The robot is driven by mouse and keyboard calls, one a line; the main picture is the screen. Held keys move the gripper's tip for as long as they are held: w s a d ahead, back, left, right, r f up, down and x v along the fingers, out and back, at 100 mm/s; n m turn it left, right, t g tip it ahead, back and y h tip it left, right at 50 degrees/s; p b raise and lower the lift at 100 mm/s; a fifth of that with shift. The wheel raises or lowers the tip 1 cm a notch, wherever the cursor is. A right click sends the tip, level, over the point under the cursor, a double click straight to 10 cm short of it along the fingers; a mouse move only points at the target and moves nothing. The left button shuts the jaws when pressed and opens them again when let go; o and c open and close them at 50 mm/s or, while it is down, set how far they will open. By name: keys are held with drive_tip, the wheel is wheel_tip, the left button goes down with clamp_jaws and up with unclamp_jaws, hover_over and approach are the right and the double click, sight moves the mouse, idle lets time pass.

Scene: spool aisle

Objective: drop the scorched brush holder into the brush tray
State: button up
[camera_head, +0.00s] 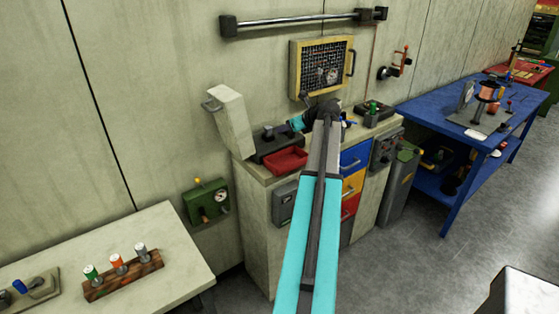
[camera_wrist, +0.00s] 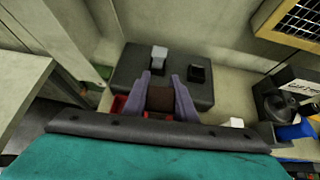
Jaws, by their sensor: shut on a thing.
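In the wrist view my gripper (camera_wrist: 161,84) is shut on a dark brown block, which looks like the scorched brush holder (camera_wrist: 160,99). The block sits between the two grey-purple fingers, and its lower part is hidden. The red tray (camera_head: 285,161), apparently the brush tray, lies on the cabinet top in front of a dark block (camera_head: 277,146). Only slivers of the red tray (camera_wrist: 118,104) show beside and below the fingers in the wrist view. In the head view my arm reaches over the cabinet, and the fingertips cannot be made out.
The dark block carries a grey piece (camera_wrist: 158,55) and a black piece (camera_wrist: 198,73). A tall pale box (camera_head: 231,120) with a handle stands left of the tray. A yellow-framed mesh panel (camera_head: 320,67) hangs on the wall above. A blue bench (camera_head: 440,117) is at right.

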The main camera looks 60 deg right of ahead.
drive_tip(key=shift+s+d, duration=0.1)
drive_tip(key=shift+d, duration=0.1)
drive_tip(key=shift+a+f, duration=0.1)
drive_tip(key=shift+f, duration=0.05)
drive_tip(key=shift+f+b, duration=2.5)
drive_tip(key=shift+f, duration=0.3)
drive_tip(key=o, duration=1.1)
drive_tip(key=b+v, duration=0.2)
drive_tip(key=v, duration=1.1)
drive_tip(key=shift+s+a+r, duration=0.15)
drive_tip(key=shift+s+r, duration=0.05)
drive_tip(key=shift+r, duration=0.05)
